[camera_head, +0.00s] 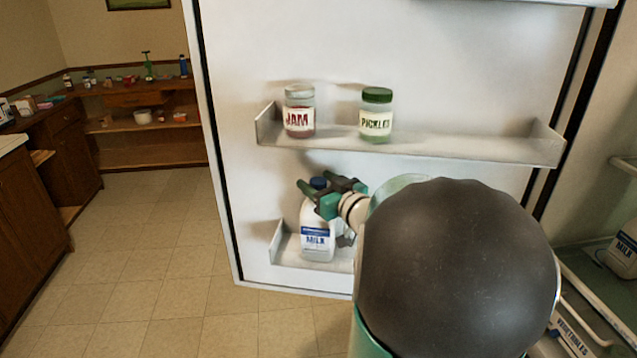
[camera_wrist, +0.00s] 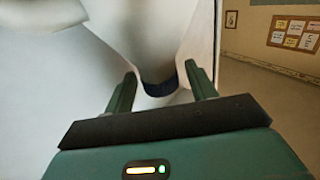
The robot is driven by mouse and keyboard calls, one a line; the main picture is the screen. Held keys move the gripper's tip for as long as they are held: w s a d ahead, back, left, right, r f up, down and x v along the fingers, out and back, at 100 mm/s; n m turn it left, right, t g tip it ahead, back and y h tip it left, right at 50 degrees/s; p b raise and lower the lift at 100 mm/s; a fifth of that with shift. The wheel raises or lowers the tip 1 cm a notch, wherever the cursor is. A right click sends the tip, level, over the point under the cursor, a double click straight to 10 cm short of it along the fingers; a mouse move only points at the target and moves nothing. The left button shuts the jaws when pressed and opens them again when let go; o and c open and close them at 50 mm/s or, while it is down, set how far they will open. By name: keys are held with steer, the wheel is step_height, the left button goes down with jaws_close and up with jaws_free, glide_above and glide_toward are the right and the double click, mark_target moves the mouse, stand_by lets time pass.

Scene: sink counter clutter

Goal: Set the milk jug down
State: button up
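The white milk jug (camera_head: 318,232) with a blue cap and blue "MILK" label stands upright in the lower shelf (camera_head: 287,252) of the open fridge door. My gripper (camera_head: 319,198) is at the jug's top, beside the cap. In the wrist view, my gripper (camera_wrist: 162,85) has its two fingers spread, one on each side of the dark blue cap (camera_wrist: 160,89), with a small gap visible on both sides. The jug's white neck (camera_wrist: 150,50) shows beyond the cap. My arm hides the right part of the lower shelf.
A jam jar (camera_head: 299,112) and a pickles jar (camera_head: 376,115) stand on the door shelf above (camera_head: 450,148). Another milk jug (camera_head: 623,250) is inside the fridge at the right edge. Open tiled floor (camera_head: 150,260) lies left of the door, with wooden cabinets (camera_head: 35,185) beyond.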

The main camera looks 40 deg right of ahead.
steer(key=shift+r, duration=0.15)
steer(key=s+a, duration=0.1)
steer(key=s, duration=1.1)
steer(key=shift+a, duration=0.2)
